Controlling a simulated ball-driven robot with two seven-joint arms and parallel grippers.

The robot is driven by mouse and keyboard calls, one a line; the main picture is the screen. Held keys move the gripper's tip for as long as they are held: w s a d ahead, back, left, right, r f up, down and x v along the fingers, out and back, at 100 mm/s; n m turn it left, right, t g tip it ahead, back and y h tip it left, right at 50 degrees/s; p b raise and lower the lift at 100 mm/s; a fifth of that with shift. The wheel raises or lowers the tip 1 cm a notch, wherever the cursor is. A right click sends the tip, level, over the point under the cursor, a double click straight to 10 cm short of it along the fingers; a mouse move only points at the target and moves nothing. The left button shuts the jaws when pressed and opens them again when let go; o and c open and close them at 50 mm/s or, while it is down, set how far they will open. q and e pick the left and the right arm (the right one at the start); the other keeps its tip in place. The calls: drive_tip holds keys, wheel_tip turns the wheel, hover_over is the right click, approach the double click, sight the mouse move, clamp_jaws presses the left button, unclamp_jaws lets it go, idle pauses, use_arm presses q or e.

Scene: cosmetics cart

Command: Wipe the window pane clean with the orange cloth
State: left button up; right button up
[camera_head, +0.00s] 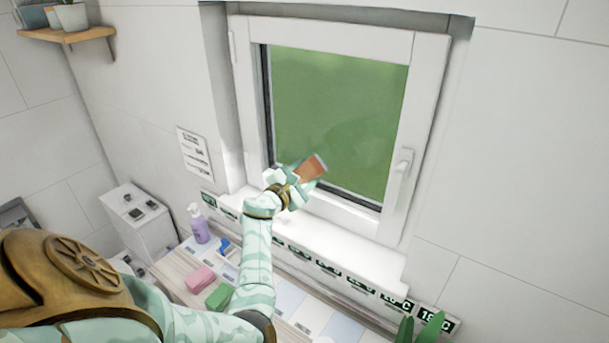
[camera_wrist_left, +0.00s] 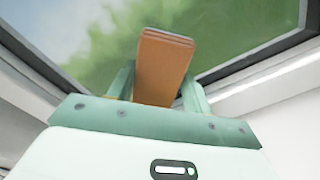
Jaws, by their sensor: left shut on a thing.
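The window pane (camera_head: 335,110) shows green in a white frame and looks slightly hazy in places. It also fills the top of the left wrist view (camera_wrist_left: 95,40). My left gripper (camera_head: 298,180) is shut on the orange cloth (camera_head: 311,167), a folded pad, near the pane's lower left part. The cloth (camera_wrist_left: 163,62) stands up between the two fingers (camera_wrist_left: 160,88) in the left wrist view. I cannot tell whether the cloth touches the glass. My right gripper is not in view.
A white sill (camera_head: 345,245) runs below the window, and a handle (camera_head: 402,165) sits on the frame's right side. Below are a purple pump bottle (camera_head: 199,224), a pink block (camera_head: 199,280), a green block (camera_head: 219,296) and plant leaves (camera_head: 430,327).

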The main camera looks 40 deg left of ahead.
sight(321, 175)
use_arm(q)
drive_tip(key=shift+w+a+b, duration=0.1)
drive_tip(key=shift+w+b, duration=0.5)
drive_tip(key=shift+w, duration=0.3)
drive_tip(key=shift+d+p, duration=0.3)
drive_tip(key=shift+d, duration=0.7)
drive_tip(key=shift+w+d, duration=0.15)
drive_tip(key=shift+d, duration=0.9)
drive_tip(key=shift+a, duration=0.1)
drive_tip(key=shift+a+b, duration=0.3)
drive_tip(key=shift+a, duration=0.5)
drive_tip(key=shift+a+b, duration=0.3)
drive_tip(key=shift+a, duration=0.85)
drive_tip(key=shift+s, duration=0.2)
